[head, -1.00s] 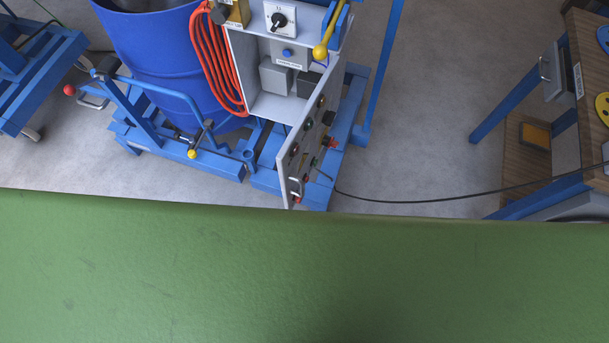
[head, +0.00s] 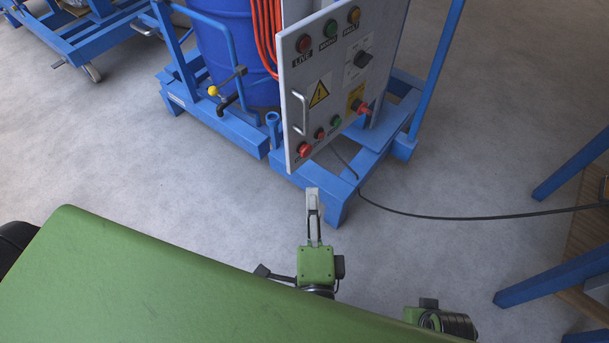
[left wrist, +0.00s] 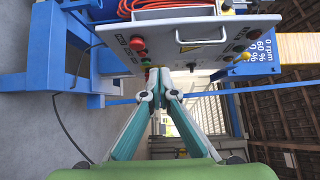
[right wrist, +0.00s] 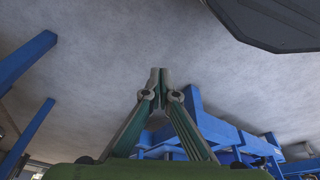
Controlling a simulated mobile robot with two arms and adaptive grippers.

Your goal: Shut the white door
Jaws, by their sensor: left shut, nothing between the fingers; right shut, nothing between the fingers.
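The white door (head: 325,85) is a panel with coloured buttons, a dark knob, a yellow warning label and a metal handle (head: 300,113) by its left edge. It stands swung out from its cabinet, and its face hides the inside. It also shows in the left wrist view (left wrist: 175,40), beyond the fingertips. My left gripper (head: 313,193) is shut and empty, below the door's lower edge in the picture and apart from the handle. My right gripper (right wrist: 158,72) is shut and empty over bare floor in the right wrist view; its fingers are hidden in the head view.
The blue machine frame (head: 335,195) sits below the door, with a blue drum (head: 235,60) and orange-red cable (head: 265,30) behind. A black cable (head: 450,217) runs right across the floor to blue table legs (head: 570,165). Grey floor (head: 130,150) is clear at left.

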